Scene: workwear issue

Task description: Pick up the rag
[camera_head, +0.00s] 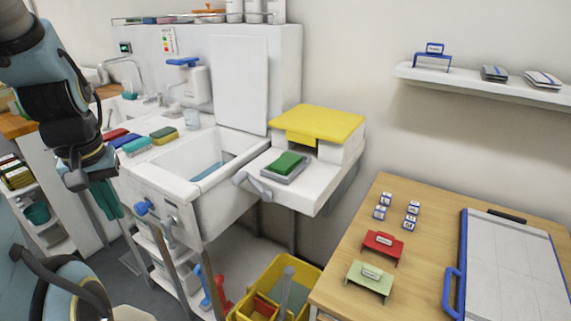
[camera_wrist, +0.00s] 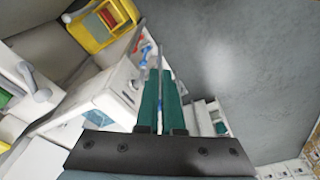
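A small green folded pad (camera_head: 287,163), which looks like the rag, lies on a grey tray (camera_head: 273,177) on the white counter right of the sink. I cannot tell its fabric at this size. My gripper (camera_head: 106,200) hangs at the left, in front of the sink unit and well away from the green pad. In the wrist view, my gripper's two teal fingers (camera_wrist: 161,75) stand a narrow gap apart, with background showing between them and nothing held.
A yellow-topped box (camera_head: 318,124) stands behind the green pad. The sink basin (camera_head: 196,162) and several brushes and sponges (camera_head: 138,146) lie to its left. A yellow bucket (camera_head: 262,285) stands on the floor below. A wooden table (camera_head: 340,262) is at the right.

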